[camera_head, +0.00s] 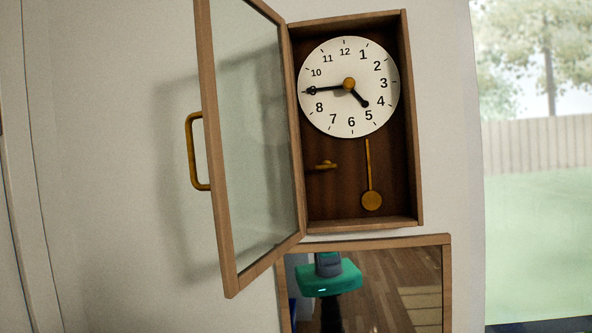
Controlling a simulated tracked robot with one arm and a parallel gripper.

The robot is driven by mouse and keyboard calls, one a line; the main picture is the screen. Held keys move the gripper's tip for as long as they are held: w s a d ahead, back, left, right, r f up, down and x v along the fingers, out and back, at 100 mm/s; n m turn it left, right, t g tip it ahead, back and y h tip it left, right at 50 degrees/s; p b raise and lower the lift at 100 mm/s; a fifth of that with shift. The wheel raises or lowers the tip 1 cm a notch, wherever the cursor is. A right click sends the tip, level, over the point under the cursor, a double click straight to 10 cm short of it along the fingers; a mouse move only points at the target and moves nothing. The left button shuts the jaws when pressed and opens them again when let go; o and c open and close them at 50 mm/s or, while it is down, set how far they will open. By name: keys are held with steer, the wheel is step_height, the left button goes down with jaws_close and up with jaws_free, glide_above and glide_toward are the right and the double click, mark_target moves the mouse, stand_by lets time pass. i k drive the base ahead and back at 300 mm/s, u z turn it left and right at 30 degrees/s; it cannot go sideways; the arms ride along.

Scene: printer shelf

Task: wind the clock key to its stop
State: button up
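A wall clock (411,150) with a brown wooden case hangs on the wall, tilted slightly in the picture. Its glass door (255,130) stands open to the left, with a brass handle (192,150) on its outer edge. The white dial (340,118) has black hands, one toward 9 and one between 4 and 5, around a brass hub. Below the dial, a small brass piece that looks like the key (327,165) sits at the left of the case, lying roughly level. A brass pendulum (371,200) hangs to its right. My gripper is not in view.
A wood-framed mirror (446,285) is just below the clock and reflects a green and dark shape and a wooden floor. A window (535,130) is at the right. The open door stands along the case's left side; its front is clear.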

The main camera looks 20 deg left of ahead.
mark_target(327, 165)
steer(key=u, duration=0.05)
steer(key=i, duration=1)
steer(key=z, duration=0.05)
